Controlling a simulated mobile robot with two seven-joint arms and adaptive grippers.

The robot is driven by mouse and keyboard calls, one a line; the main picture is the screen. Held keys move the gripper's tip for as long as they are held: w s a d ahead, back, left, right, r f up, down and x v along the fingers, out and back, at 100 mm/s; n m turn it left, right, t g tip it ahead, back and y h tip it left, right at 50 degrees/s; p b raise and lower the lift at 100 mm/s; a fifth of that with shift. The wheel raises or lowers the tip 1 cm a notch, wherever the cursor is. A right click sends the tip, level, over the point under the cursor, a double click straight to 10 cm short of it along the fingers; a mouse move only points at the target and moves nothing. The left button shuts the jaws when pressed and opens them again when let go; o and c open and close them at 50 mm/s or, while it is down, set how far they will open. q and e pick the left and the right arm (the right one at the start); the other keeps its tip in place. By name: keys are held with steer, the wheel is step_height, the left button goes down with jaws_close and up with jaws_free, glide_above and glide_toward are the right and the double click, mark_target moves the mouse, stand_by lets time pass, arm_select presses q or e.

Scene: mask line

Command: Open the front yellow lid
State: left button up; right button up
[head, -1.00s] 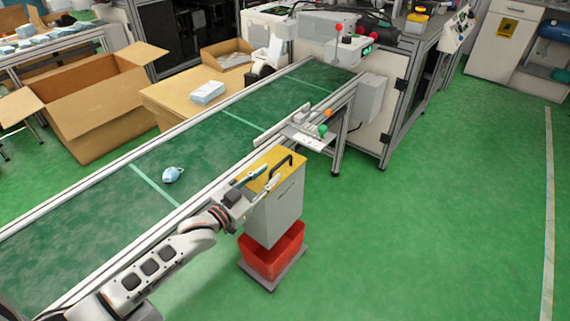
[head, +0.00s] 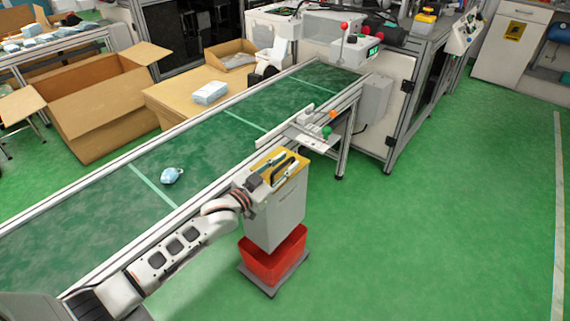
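The yellow lid (head: 300,163) tops a light grey box (head: 278,215) beside the conveyor. A black bar handle (head: 290,157) stands on the lid. My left gripper (head: 277,170) is over the lid, at the handle. Its two fingers look apart, with the handle near or between them; whether they touch it is too small to tell. The gripper and its wrist hide the left part of the lid. The lid lies flat and closed on the box. My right gripper is out of view.
The green conveyor (head: 110,217) with its metal side rail runs close along the lidded box. A blue mask (head: 172,176) lies on the belt. A red bin (head: 272,262) stands below the grey box. Green floor to the right is clear.

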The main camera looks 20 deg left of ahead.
arm_select(q)
jaws_close()
steer(key=shift+r, duration=0.1)
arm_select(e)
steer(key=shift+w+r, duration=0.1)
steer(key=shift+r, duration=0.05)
